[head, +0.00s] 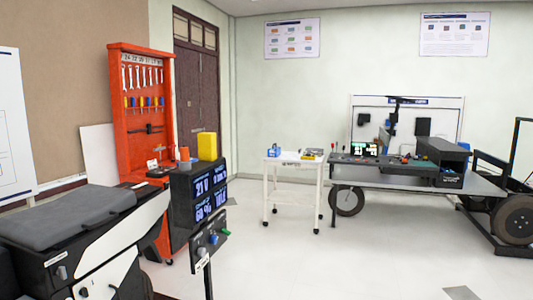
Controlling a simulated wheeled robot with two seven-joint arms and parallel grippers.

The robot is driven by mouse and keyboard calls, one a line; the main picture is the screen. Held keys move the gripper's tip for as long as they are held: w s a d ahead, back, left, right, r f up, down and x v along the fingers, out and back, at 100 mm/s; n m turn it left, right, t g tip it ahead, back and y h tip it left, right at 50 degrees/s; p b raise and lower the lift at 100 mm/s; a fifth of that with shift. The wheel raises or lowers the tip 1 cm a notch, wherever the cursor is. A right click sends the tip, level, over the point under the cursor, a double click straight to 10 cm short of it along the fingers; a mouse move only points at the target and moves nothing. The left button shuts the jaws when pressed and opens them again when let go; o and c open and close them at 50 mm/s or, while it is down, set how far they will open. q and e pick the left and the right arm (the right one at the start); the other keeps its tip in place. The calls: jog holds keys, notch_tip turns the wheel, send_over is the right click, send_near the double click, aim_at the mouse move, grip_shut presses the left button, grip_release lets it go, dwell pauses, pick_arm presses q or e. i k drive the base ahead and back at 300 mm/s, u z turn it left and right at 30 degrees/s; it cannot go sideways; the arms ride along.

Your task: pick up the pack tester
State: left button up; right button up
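I cannot tell for certain which thing is the pack tester. Small items stand on a white wheeled cart (292,163) in the middle distance: a blue one (273,150) at its left and a dark one with yellow (308,155) at its right. Neither of my grippers is in view.
An orange tool rack (117,110) with wrenches stands behind the cabinet. A wheeled chassis bench (400,180) with dark equipment is at the right. A grey-topped unit (70,217) and a knobbed panel on a post (210,243) are in front left. Open floor lies centre front.

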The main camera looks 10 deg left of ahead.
aim_at(208, 142)
jog(key=z, duration=0.55)
jog(key=i, duration=0.75)
jog(key=u, duration=0.55)
jog(key=i, duration=1.45)
jog(key=u, duration=1.2)
